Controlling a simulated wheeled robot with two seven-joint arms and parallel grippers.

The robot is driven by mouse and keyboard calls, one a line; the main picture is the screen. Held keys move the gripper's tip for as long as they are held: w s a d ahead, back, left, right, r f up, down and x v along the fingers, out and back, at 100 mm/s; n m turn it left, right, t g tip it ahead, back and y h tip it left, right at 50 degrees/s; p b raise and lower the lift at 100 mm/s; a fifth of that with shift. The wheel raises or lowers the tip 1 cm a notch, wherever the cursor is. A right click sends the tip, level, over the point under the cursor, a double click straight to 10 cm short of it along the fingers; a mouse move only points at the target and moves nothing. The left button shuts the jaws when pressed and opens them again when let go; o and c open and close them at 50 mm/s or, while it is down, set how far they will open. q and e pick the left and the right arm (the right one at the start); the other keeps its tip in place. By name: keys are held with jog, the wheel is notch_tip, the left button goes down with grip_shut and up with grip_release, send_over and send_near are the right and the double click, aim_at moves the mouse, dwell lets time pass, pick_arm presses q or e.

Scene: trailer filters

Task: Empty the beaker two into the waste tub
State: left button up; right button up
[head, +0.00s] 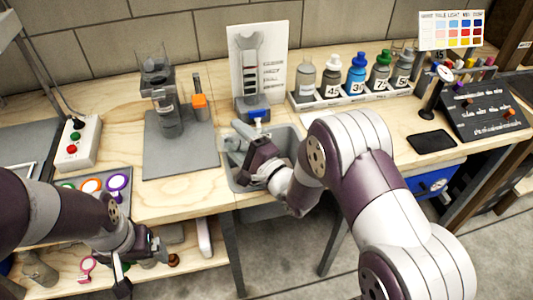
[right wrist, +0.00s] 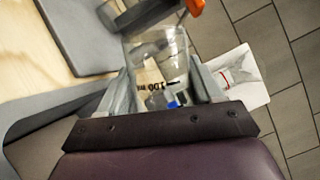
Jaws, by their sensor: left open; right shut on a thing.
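My right gripper (head: 247,150) is over the grey basin (head: 288,134) set into the bench, which looks like the waste tub. In the right wrist view, the right gripper (right wrist: 168,88) is shut on a clear glass beaker (right wrist: 160,50) with dark volume marks. The beaker looks tilted. Its contents and its number cannot be made out, and in the head view it is mostly lost against the gripper and basin. My left gripper (head: 140,262) is open and empty, low at the left in front of the bench, by the lower shelf.
A filter stand (head: 165,105) with glassware is on a grey mat (head: 190,160) left of the basin. A white rack (head: 340,100) of bottles stands behind to the right. A switch box (head: 78,143) and coloured discs (head: 117,185) are at left.

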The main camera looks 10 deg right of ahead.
jog(key=shift+w+d+r+m+t, duration=0.1)
jog(key=shift+d+r+m+t, duration=0.25)
jog(key=shift+m, duration=0.5)
jog(key=shift+s+d+r+m+t, duration=0.1)
jog(key=shift+d+r+m+t, duration=0.3)
jog(key=shift+m, duration=0.5)
jog(key=shift+w+d+r+m+t, duration=0.1)
jog(key=shift+d+r+m+t, duration=0.1)
jog(key=shift+d+m+t, duration=0.45)
dwell(1.3)
jog(key=shift+a+g, duration=0.25)
jog(key=shift+g, duration=0.05)
dwell(0.5)
